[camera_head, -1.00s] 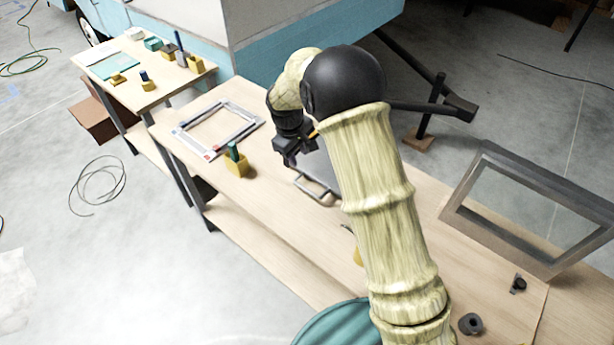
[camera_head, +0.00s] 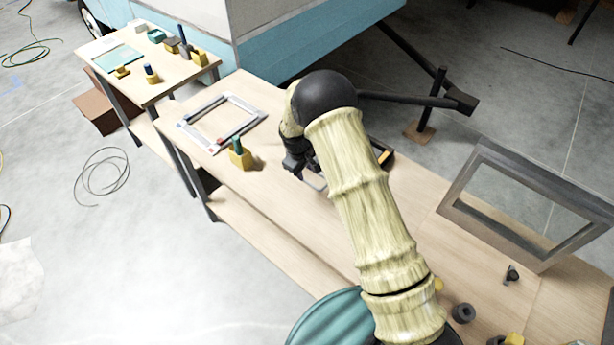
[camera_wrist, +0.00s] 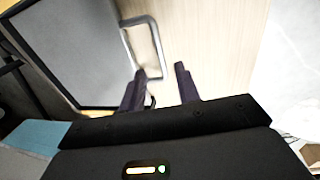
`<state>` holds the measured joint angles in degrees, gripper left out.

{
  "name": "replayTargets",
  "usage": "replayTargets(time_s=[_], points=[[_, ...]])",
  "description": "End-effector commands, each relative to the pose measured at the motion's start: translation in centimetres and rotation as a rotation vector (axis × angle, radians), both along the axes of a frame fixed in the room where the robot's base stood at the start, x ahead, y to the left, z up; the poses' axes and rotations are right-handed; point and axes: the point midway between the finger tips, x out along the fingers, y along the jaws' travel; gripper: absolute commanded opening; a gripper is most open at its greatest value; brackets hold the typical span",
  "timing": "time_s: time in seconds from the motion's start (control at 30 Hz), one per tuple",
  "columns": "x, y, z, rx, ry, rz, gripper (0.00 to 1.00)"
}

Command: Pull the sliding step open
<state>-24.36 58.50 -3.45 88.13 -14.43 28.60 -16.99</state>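The sliding step is a grey flat panel (camera_wrist: 75,45) with a bent metal loop handle (camera_wrist: 157,45), seen at the upper left of the wrist view. In the head view the handle (camera_head: 314,182) shows just below my gripper (camera_head: 300,166), and my arm hides most of the step. A dark, orange-edged part, apparently of its frame (camera_head: 384,155), shows right of my arm. In the wrist view my gripper (camera_wrist: 160,75) is open. Its two dark fingers stand apart, with the near end of the handle around the gap between them. I cannot tell whether they touch it.
A yellow holder (camera_head: 240,158) and a grey rectangular frame (camera_head: 222,122) lie left of my gripper on the bench. A large dark window frame (camera_head: 470,205) stands at the right. A second table (camera_head: 165,75) is at the upper left. Bare bench top lies in front of the handle.

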Motion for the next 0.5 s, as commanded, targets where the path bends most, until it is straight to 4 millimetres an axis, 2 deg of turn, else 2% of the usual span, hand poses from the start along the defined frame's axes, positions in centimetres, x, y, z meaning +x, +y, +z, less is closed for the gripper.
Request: replayTargets(time_s=[0.3, 0.5], points=[[0.7, -0.6, -4.3, -0.001, 0.002, 0.0, 0.33], [0.9, -0.8, -5.9, -0.001, 0.002, -0.001, 0.33]])
